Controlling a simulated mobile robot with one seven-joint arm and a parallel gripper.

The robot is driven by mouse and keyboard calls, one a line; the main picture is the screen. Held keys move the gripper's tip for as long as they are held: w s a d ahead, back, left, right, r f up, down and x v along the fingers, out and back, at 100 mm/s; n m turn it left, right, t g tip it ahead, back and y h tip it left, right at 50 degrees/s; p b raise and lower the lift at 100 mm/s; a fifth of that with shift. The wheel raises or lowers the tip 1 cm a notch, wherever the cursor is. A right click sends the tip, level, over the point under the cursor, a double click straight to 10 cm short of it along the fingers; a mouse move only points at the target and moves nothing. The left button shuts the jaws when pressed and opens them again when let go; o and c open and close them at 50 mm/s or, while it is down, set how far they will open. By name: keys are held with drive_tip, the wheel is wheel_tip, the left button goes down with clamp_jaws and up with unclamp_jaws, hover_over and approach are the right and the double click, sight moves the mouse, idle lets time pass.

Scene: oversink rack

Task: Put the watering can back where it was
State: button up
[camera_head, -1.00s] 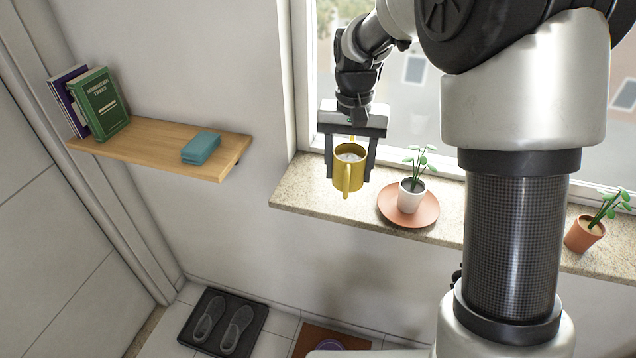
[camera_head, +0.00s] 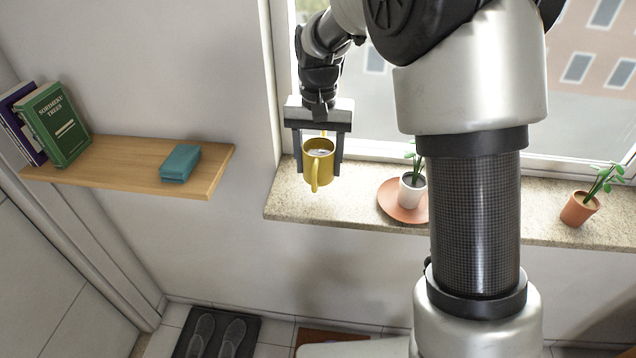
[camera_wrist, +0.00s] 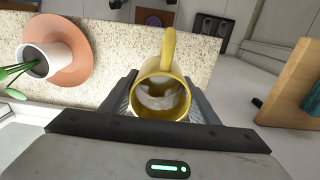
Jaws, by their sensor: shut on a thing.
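The yellow watering can (camera_head: 318,165) is held between the two fingers of my gripper (camera_head: 316,168). It is upright, in front of the left end of the stone windowsill (camera_head: 285,200); whether it touches the sill cannot be told. In the wrist view the can (camera_wrist: 162,92) sits between the fingers of my gripper (camera_wrist: 162,100), with its opening facing the camera and a pale inside. Its handle points away from the gripper's palm.
A white pot (camera_head: 410,192) with a plant stands on a terracotta saucer (camera_head: 388,196) right of the can. A terracotta pot (camera_head: 578,209) stands farther right. A wooden shelf (camera_head: 130,168) at left bears books (camera_head: 58,125) and a teal folded item (camera_head: 181,163). Shoes (camera_head: 215,338) lie below.

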drive_tip(key=shift+f, duration=2.75)
drive_tip(key=shift+f, duration=0.1)
drive_tip(key=shift+f, duration=0.15)
drive_tip(key=o, duration=1.2)
drive_tip(key=shift+o, duration=0.2)
drive_tip(key=shift+r, duration=0.2)
